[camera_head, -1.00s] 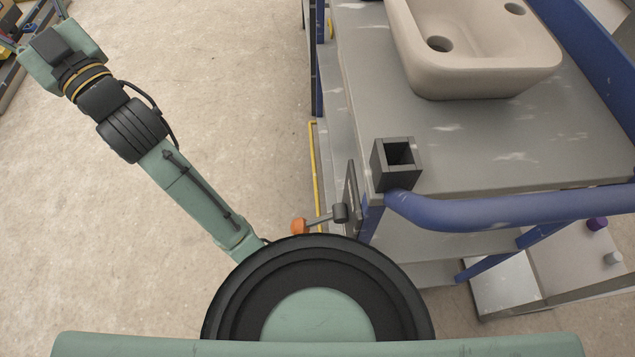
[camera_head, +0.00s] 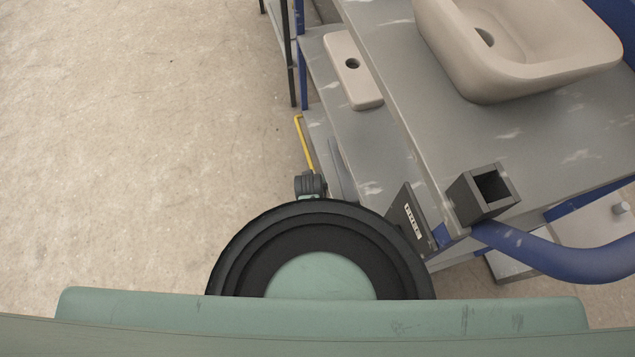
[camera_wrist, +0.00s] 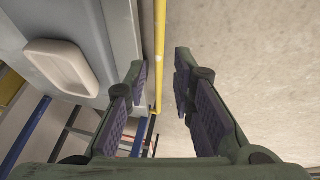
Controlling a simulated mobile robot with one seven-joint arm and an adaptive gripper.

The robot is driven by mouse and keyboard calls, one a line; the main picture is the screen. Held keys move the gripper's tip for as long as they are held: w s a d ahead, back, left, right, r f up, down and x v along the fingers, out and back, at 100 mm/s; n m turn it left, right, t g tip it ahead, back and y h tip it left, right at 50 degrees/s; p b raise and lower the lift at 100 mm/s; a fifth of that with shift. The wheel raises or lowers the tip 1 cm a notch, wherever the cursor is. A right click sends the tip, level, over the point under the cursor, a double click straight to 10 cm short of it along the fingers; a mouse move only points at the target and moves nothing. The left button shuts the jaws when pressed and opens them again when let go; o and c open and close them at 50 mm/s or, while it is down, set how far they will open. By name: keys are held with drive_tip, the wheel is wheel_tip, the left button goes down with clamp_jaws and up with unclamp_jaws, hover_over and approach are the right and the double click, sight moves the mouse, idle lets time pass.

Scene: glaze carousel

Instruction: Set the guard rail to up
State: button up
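The guard rail looks to be the thin yellow bar (camera_head: 304,140) along the side of the grey cart in the head view. In the wrist view the yellow bar (camera_wrist: 160,35) runs down from the top edge, between the cart side and the floor. My gripper (camera_wrist: 160,68) is open, with one dark-padded finger on each side of the bar's line in the picture. I cannot tell whether the fingers are level with the bar or touch it.
The grey cart (camera_head: 395,60) carries a beige basin (camera_head: 500,85) and a dark square socket (camera_head: 470,203). A beige block with a hole (camera_head: 352,88) lies on a lower ledge. A blue handle (camera_head: 570,262) curves at the right. The floor (camera_head: 140,130) on the left is clear.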

drive_tip(key=x, duration=0.3)
drive_tip(key=s+b+x, duration=0.1)
drive_tip(key=x, duration=0.3)
drive_tip(key=d+x, duration=0.1)
drive_tip(key=x, duration=0.3)
drive_tip(key=shift+s+f, duration=0.25)
drive_tip(key=shift+f, duration=0.3)
drive_tip(key=shift+c, duration=0.5)
clamp_jaws()
